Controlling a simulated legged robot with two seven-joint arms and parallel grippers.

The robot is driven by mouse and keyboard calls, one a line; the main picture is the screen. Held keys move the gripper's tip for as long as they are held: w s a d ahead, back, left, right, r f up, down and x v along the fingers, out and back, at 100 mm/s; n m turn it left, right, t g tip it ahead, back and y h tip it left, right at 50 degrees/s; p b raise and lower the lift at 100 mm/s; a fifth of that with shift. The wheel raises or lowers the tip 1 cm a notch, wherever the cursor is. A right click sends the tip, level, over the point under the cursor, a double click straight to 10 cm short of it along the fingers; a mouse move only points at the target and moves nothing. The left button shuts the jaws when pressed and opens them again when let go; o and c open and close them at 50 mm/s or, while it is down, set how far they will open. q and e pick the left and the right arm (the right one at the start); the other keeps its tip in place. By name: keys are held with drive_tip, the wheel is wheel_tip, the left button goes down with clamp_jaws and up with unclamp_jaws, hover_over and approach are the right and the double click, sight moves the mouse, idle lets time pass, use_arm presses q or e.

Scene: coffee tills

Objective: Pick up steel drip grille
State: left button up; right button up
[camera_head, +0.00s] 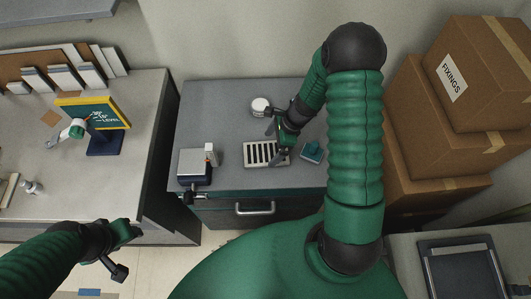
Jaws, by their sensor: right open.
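The steel drip grille (259,153) is a pale slatted plate lying flat on the grey top of the drawer unit (229,105). My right gripper (279,134) is over the grille's right part and far edge, with its fingers apart. It hides part of the grille, and I cannot tell whether it touches it. My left gripper (127,250) hangs at the lower left, in front of the left counter and away from the grille.
A white round item (260,106) stands behind the grille. A metal box (194,166) is to its left and a teal item (311,151) to its right. Cardboard boxes (415,101) are stacked at the right. A yellow and teal sign (92,115) stands on the left counter.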

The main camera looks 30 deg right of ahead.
sight(266, 154)
drive_tip(key=x, duration=0.3)
drive_tip(key=shift+s+d, duration=0.1)
drive_tip(key=shift+d, duration=0.2)
drive_tip(key=shift+a, duration=0.25)
drive_tip(key=shift+c, duration=0.3)
drive_tip(key=shift+a, duration=0.15)
drive_tip(key=c, duration=0.5)
drive_tip(key=shift+d, duration=0.25)
drive_tip(key=c, duration=1.2)
drive_tip(key=shift+c, duration=0.2)
drive_tip(key=shift+r, duration=0.15)
